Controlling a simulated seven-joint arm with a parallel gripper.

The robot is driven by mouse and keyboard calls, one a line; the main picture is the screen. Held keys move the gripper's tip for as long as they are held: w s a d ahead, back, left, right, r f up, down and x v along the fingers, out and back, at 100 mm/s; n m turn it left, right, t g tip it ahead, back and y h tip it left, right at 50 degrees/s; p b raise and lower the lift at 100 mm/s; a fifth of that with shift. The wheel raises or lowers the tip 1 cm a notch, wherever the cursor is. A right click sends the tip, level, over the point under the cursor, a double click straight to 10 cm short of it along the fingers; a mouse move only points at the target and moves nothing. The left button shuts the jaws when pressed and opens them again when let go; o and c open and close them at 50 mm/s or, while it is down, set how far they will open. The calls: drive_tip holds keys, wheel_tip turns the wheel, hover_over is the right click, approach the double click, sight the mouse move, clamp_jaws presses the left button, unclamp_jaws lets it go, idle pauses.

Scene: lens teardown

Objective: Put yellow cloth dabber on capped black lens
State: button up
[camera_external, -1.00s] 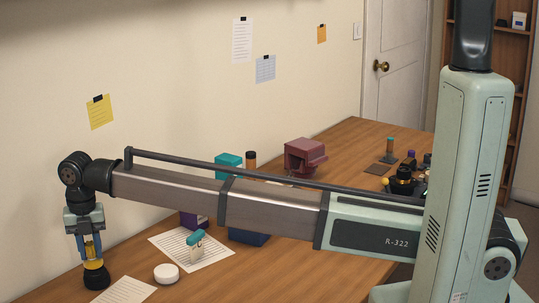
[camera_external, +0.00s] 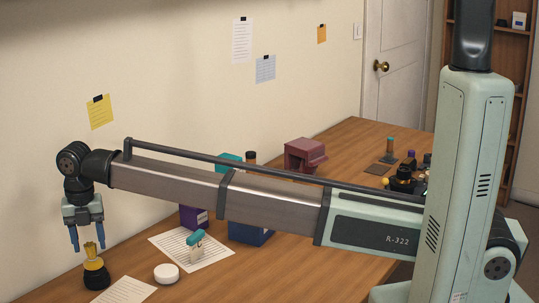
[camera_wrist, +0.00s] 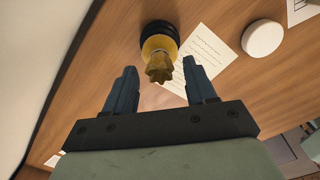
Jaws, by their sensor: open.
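The yellow cloth dabber (camera_external: 92,255) stands upright on top of the black lens (camera_external: 96,277) at the table's front left. In the wrist view the dabber (camera_wrist: 158,62) covers most of the lens's top, and the lens's black rim (camera_wrist: 160,28) shows around it. Whether the lens has its cap on is hidden. My gripper (camera_external: 87,246) is open and empty just above the dabber. In the wrist view its two blue fingers (camera_wrist: 160,77) are spread wide, one on each side of the dabber and apart from it.
A white round disc (camera_external: 166,273) lies to the right of the lens. A printed sheet (camera_external: 125,291) lies close to the lens, and another sheet (camera_external: 215,252) lies behind the disc with a teal-topped piece (camera_external: 195,239) on it. Other items stand farther back.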

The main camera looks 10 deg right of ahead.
sight(90, 245)
wheel_tip(90, 245, up, 10)
idle(0.4)
drive_tip(key=shift+f, duration=0.15)
